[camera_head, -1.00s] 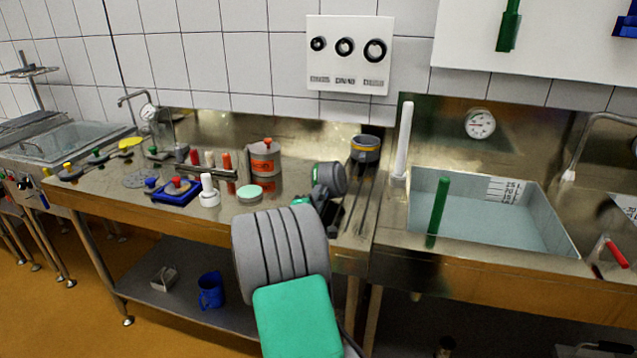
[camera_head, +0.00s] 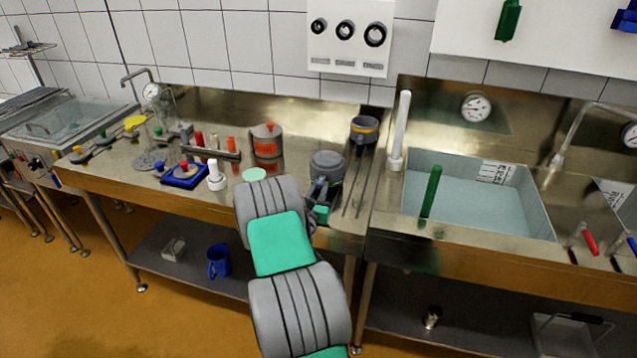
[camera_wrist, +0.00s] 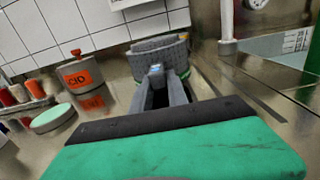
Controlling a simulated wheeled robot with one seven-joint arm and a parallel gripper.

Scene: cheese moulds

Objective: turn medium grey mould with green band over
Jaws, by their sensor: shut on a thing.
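The medium grey mould (camera_head: 328,163) is at the right part of the left steel counter, with its round flat grey face up. It also shows in the wrist view (camera_wrist: 162,48), where a bit of its green band shows low on its right side. My gripper (camera_head: 319,190) is shut on the near side of the mould; its fingers also show in the wrist view (camera_wrist: 160,82). The mould looks roughly upright. My fingers and wrist hide its lower near part, so I cannot tell whether it touches the counter.
A dark mould with a yellow band (camera_head: 364,130) stands behind to the right, by long dark rods. A grey pot with an orange label (camera_head: 266,142) and a pale green disc (camera_head: 254,174) lie left. A water basin (camera_head: 480,200) is right, with a green stick (camera_head: 430,192).

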